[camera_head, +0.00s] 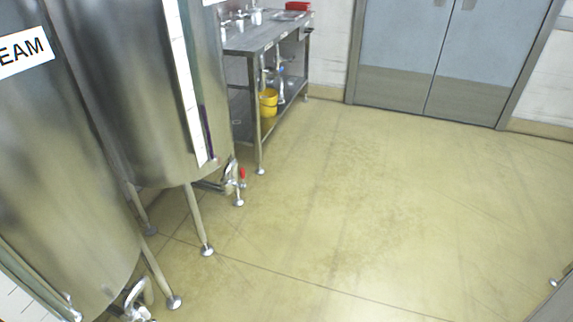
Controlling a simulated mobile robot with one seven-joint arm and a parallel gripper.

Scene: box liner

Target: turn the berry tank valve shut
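Two steel tanks on legs stand at the left. The nearer tank (50,170) carries a label whose visible letters read "EAM". The farther tank (140,90) has a white scale strip with a dark band low on it; its label is cut off at the top. A valve with a red handle (242,174) sits low at the farther tank's outlet. A metal outlet fitting (137,298) shows at the bottom under the nearer tank. I cannot tell which tank is the berry tank. My gripper is not in view.
A steel work table (262,36) with metal vessels and a red item (297,6) stands behind the tanks. A yellow bucket (268,102) is on its lower shelf. Grey double doors (440,55) are at the back. The floor (370,200) in the middle and right is clear.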

